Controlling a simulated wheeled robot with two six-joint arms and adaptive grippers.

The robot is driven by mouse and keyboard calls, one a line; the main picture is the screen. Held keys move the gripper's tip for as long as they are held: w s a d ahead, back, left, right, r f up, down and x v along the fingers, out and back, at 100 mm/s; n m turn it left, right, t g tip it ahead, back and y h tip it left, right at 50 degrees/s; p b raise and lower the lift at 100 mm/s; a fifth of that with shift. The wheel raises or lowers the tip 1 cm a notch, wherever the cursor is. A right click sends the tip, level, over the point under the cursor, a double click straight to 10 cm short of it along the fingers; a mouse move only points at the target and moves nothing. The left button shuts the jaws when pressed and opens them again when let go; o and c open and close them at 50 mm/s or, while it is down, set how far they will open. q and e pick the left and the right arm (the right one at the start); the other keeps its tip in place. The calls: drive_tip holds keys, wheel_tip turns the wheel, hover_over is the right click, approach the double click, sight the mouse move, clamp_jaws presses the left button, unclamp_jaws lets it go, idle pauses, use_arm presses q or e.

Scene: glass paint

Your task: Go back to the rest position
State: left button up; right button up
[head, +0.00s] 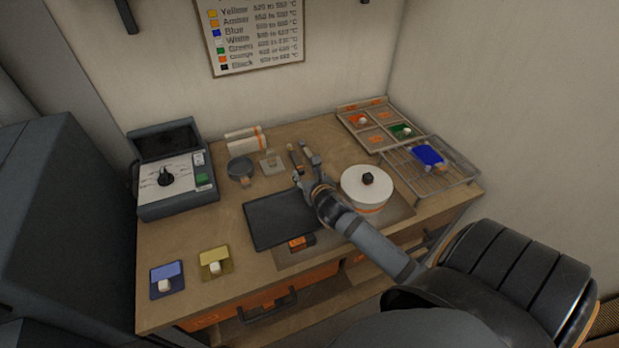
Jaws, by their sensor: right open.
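My right gripper (303,158) is open and held over the middle of the wooden workbench (225,285). Nothing shows between its fingers. My right arm comes in from the lower right and passes between a dark flat plate (268,232) and a round white pot-like kiln (352,183) with a black knob. The arm hides part of the plate's right edge. My left gripper is not in view.
A control box (178,205) with an open lid stands at the left. Blue (166,287) and yellow (215,262) samples lie at the front left. A wire rack (462,172) with a blue piece (429,155) and a sectioned tray (345,108) stand at the right.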

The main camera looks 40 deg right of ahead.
drive_tip(key=shift+v, duration=2)
drive_tip(key=shift+r, duration=0.1)
